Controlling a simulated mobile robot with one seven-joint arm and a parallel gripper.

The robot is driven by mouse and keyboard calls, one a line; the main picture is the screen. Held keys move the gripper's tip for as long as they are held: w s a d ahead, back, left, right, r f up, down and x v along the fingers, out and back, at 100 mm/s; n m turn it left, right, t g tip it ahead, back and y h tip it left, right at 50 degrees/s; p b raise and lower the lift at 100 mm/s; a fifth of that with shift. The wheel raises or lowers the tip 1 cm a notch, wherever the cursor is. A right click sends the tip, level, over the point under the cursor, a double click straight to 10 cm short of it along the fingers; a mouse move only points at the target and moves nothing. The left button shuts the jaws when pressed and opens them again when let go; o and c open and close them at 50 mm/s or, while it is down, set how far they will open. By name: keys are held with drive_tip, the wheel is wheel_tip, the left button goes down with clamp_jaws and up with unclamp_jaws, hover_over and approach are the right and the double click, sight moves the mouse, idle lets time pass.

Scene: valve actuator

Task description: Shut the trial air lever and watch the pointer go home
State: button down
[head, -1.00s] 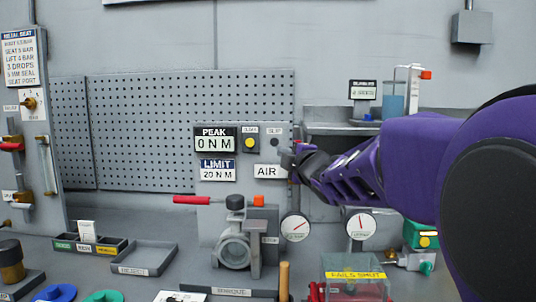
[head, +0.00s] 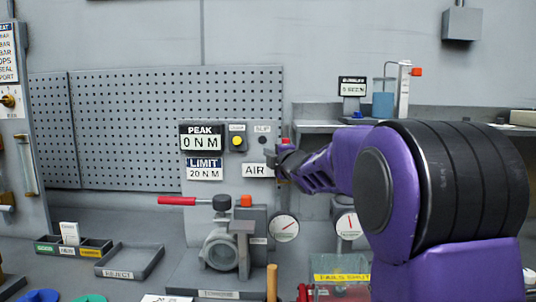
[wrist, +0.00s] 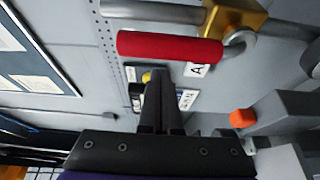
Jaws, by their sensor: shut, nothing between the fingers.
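A red-handled lever (wrist: 168,47) on a brass valve body (wrist: 235,20) crosses the top of the wrist view. A small red bit (head: 285,141) shows just above my gripper in the head view; my wrist hides most of what is there. My gripper (head: 270,158) is shut and empty at the right end of the AIR label (head: 257,170). In the wrist view its fingers (wrist: 160,78) lie together, tips just below the red handle in the picture; I cannot tell if they touch it.
Another red handle (head: 177,200) sticks out left above the grey valve body (head: 220,250), beside an orange block (head: 246,200). The PEAK display (head: 201,137) reads 0 N M. A reject tray (head: 130,262) and a clear cover (head: 341,270) stand on the bench. Pegboard fills the left.

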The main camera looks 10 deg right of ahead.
drive_tip(key=shift+s+d+r, duration=0.1)
drive_tip(key=shift+s+d, duration=0.3)
drive_tip(key=shift+d, duration=0.3)
drive_tip(key=shift+s+d+r, duration=0.1)
drive_tip(key=shift+s+d, duration=0.3)
drive_tip(key=shift+d, duration=0.3)
